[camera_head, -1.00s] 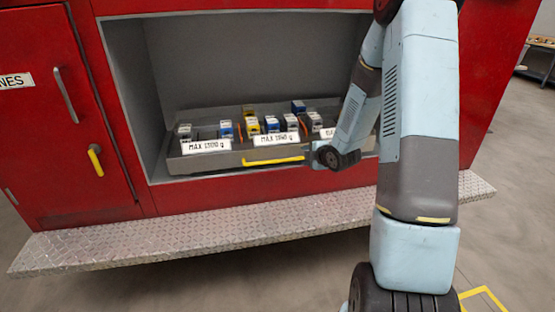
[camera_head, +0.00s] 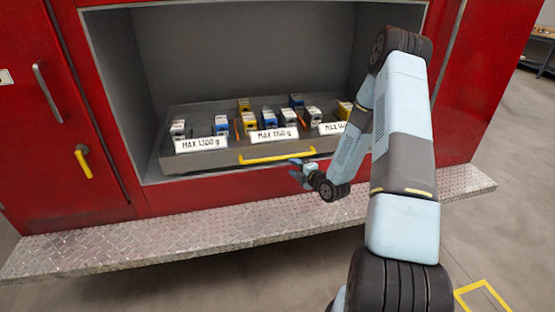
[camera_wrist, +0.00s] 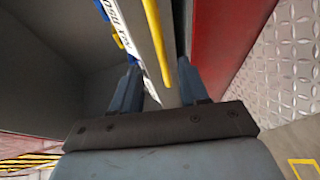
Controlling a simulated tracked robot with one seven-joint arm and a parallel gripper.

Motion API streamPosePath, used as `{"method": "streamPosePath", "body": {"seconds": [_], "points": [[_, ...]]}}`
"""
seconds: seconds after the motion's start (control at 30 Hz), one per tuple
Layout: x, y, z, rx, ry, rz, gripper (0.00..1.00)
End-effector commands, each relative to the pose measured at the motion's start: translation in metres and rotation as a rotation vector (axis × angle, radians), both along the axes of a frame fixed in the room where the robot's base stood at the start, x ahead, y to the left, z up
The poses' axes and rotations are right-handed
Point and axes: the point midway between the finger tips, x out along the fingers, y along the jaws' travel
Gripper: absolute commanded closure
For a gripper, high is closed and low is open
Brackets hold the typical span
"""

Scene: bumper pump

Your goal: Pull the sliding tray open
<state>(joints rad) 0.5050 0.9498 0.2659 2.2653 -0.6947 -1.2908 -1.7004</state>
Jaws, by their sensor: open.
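The sliding tray (camera_head: 222,161) is a grey drawer low in the recess of a red cabinet. Its front appears roughly level with the opening. A yellow bar handle (camera_head: 277,156) runs across the tray front. My gripper (camera_head: 299,172) is at the right end of the handle, just in front of and below it. In the wrist view, my gripper (camera_wrist: 158,64) is open and the yellow handle (camera_wrist: 156,42) runs between its two fingers. I see no finger closed on it. Contact cannot be told.
Several small boxes (camera_head: 265,118) stand in the tray, behind white weight labels (camera_head: 274,135). A diamond-plate step (camera_head: 110,241) juts out below. A red door with a yellow lever (camera_head: 83,162) is at the left. The floor in front is open.

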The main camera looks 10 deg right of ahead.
Motion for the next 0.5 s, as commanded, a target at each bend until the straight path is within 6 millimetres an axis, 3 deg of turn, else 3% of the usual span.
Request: {"method": "streamPosePath", "body": {"seconds": [0.5], "points": [[0.081,0.036,-0.016,0.001,0.0,0.002,0.56]]}}
